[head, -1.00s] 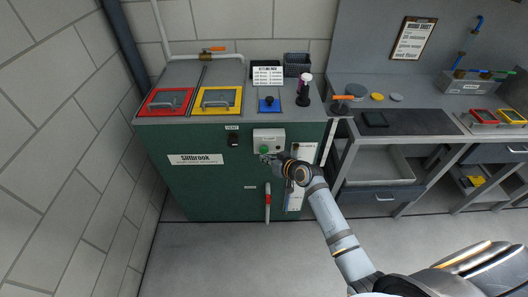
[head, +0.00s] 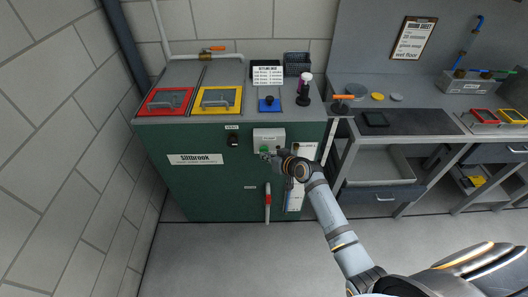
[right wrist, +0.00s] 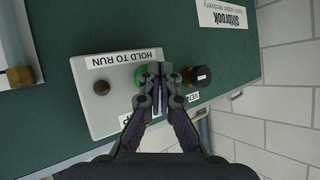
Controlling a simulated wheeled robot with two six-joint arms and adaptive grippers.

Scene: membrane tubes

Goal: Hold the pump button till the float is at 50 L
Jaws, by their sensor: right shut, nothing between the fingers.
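The green pump button (head: 264,149) sits on a pale control box (head: 269,137) on the green cabinet's front. In the right wrist view the button (right wrist: 144,76) lies under a "HOLD TO RUN" label, partly covered by my fingers. My right gripper (head: 267,155) is shut and empty, its tips (right wrist: 161,68) at the button; whether they press it I cannot tell. A white gauge panel (head: 304,166) stands right of the box, partly behind my arm. The float and its reading cannot be made out in the head view. My left gripper is out of view.
A dark vent knob (head: 234,141) is left of the box. A red-handled valve (head: 267,199) is below. Red (head: 166,101) and yellow (head: 217,98) hatches are on top. A workbench (head: 418,124) stands to the right. The floor in front is clear.

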